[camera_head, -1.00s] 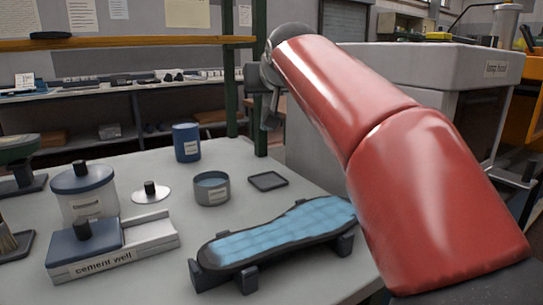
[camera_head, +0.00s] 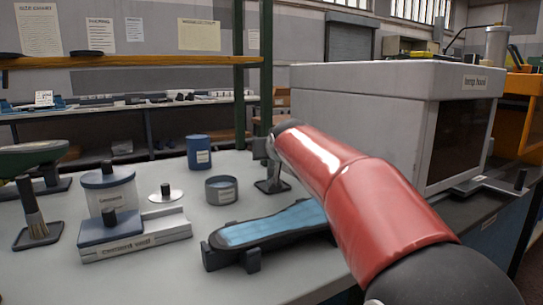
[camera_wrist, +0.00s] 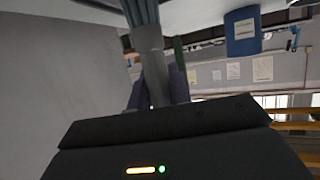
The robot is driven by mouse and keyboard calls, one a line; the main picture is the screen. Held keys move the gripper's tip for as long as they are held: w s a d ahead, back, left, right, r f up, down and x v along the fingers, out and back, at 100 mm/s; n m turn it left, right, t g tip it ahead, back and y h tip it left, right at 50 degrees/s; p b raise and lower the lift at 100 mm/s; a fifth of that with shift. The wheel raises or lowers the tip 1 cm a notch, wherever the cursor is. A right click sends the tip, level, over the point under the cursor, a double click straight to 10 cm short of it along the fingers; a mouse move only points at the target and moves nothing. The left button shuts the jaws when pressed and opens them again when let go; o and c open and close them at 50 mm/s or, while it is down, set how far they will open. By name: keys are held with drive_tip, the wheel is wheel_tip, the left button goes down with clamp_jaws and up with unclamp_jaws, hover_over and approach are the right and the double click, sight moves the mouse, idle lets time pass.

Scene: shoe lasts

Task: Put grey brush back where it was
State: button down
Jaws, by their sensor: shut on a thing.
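The grey brush (camera_wrist: 150,62) is between the two fingers of my gripper (camera_wrist: 158,92) in the wrist view, its bristles pointing to the table surface at the top of that picture. In the head view my gripper (camera_head: 262,150) is partly hidden by my red arm. The brush (camera_head: 272,172) shows there as a small grey upright shape over a small dark square pad (camera_head: 284,187). I cannot tell whether the bristles touch the pad. Another brush (camera_head: 34,215) with a dark handle stands on a similar pad at the left.
A grey cup (camera_head: 221,190) and a blue can (camera_head: 199,153) stand left of the pad. The blue-topped shoe last (camera_head: 270,228) lies in front. The cement well (camera_head: 135,238) and lidded jar (camera_head: 109,189) are further left. A large grey hood (camera_head: 370,110) stands right behind my arm.

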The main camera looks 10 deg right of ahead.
drive_tip(key=shift+f, duration=0.2)
drive_tip(key=c, duration=1.3)
unclamp_jaws()
drive_tip(key=shift+r, duration=0.1)
drive_tip(key=shift+r, duration=0.2)
drive_tip(key=b+v, duration=0.1)
drive_tip(key=v, duration=1.1)
drive_tip(key=shift+b, duration=0.3)
